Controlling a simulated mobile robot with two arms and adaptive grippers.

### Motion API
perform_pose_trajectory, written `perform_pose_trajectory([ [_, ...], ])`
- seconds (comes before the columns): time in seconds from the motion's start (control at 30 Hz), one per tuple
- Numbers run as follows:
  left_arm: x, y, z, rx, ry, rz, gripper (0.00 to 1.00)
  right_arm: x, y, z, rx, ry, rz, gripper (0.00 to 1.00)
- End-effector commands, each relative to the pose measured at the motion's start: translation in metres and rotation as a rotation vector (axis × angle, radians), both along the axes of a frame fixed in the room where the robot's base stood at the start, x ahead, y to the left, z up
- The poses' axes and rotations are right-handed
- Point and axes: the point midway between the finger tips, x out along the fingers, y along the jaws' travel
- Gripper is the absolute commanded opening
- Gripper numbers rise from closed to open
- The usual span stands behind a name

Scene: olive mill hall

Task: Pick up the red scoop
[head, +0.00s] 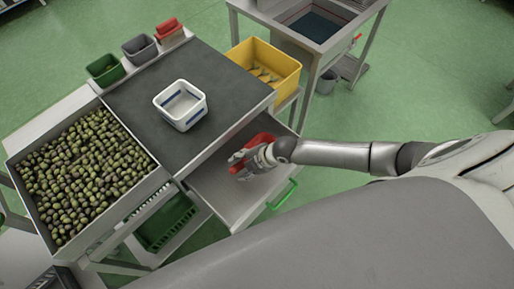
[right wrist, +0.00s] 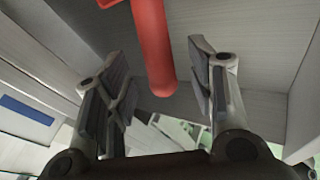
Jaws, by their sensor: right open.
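The red scoop (head: 264,138) lies in the open drawer (head: 215,192) below the dark worktop. My right gripper (head: 241,162) is inside the drawer space and covers part of the scoop in the head view. In the right wrist view, the scoop's red handle (right wrist: 152,45) comes in from the top and ends between the two open fingers (right wrist: 160,70). I see a gap between the handle and each finger. The scoop's bowl is mostly out of the right wrist view. My left gripper is not in view.
The drawer has a green handle (head: 283,194). A white tub (head: 181,119) stands on the dark worktop (head: 228,92). A tray of olives (head: 82,172) is at the left. A yellow crate (head: 283,59) stands behind the drawer. Small bins (head: 106,69) line the back left.

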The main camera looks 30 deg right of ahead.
Motion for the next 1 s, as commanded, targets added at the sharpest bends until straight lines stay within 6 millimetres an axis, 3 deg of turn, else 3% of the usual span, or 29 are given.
perform_pose_trajectory([
  [0.3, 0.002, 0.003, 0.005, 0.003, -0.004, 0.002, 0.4, 0.012, 0.015, -0.023, -0.001, 0.0, 0.0, 0.5],
  [0.6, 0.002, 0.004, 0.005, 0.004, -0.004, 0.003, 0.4, 0.013, 0.016, -0.025, 0.0, -0.001, 0.0, 0.5],
  [1.0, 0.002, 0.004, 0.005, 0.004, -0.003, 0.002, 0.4, 0.012, 0.016, -0.025, 0.0, 0.0, -0.001, 0.0],
])
